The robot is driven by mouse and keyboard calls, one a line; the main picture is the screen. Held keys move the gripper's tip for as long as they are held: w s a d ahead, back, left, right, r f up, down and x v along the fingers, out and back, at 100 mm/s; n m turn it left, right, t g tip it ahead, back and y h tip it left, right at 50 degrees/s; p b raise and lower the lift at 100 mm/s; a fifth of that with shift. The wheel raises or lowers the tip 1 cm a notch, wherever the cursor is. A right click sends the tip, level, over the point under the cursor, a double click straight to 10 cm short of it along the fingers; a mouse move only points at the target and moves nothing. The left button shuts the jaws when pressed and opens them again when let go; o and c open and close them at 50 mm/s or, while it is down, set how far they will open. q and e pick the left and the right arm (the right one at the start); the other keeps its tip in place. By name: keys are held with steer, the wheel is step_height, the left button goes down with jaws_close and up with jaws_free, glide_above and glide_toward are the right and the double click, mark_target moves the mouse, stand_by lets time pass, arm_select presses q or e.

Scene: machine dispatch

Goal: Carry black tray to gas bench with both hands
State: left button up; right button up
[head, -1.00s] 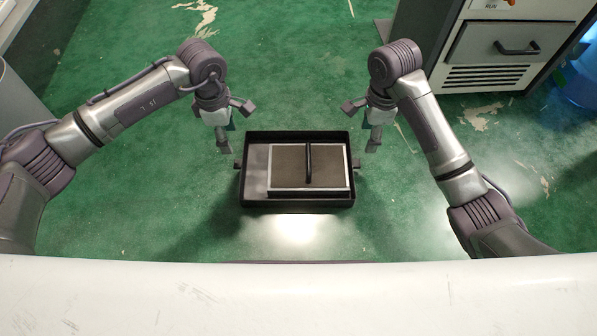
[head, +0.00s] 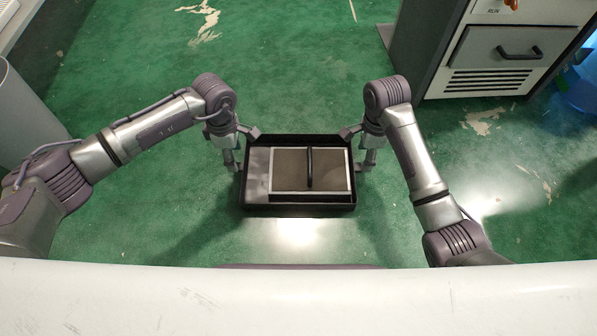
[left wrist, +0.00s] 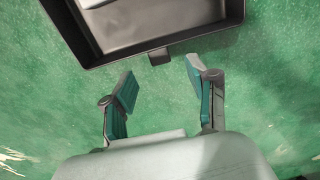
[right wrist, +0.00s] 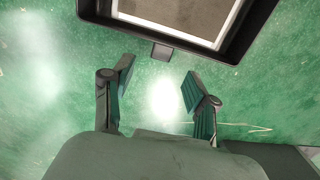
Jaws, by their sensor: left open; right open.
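The black tray (head: 300,206) shows in the middle of the head view, with a small handle tab on each short side. A flat panel (head: 290,177) with a pale frame and a dark bar handle lies in it. My left gripper (head: 240,160) is at the tray's left end, open and empty. In the left wrist view the tray's tab (left wrist: 159,56) lies just ahead of the open fingers (left wrist: 160,80). My right gripper (head: 362,160) is at the right end, also open. In the right wrist view the tab (right wrist: 161,52) lies ahead of its fingers (right wrist: 157,72), apart from them.
A grey machine cabinet (head: 497,52) with a drawer handle and vents stands at the upper right. A blue container (head: 580,88) is at the right edge. A grey rounded object (head: 28,115) stands at the left edge. Green floor (head: 300,80) beyond the tray is clear.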

mark_target(254, 169)
arm_select(q)
step_height(254, 169, down, 7)
steer(key=shift+r, duration=0.2)
arm_select(e)
step_height(254, 169, down, 7)
steer(key=shift+r, duration=0.2)
arm_select(q)
jaws_close()
arm_select(e)
jaws_close()
arm_select(q)
steer(key=shift+r, duration=0.1)
arm_select(e)
steer(key=shift+r, duration=0.1)
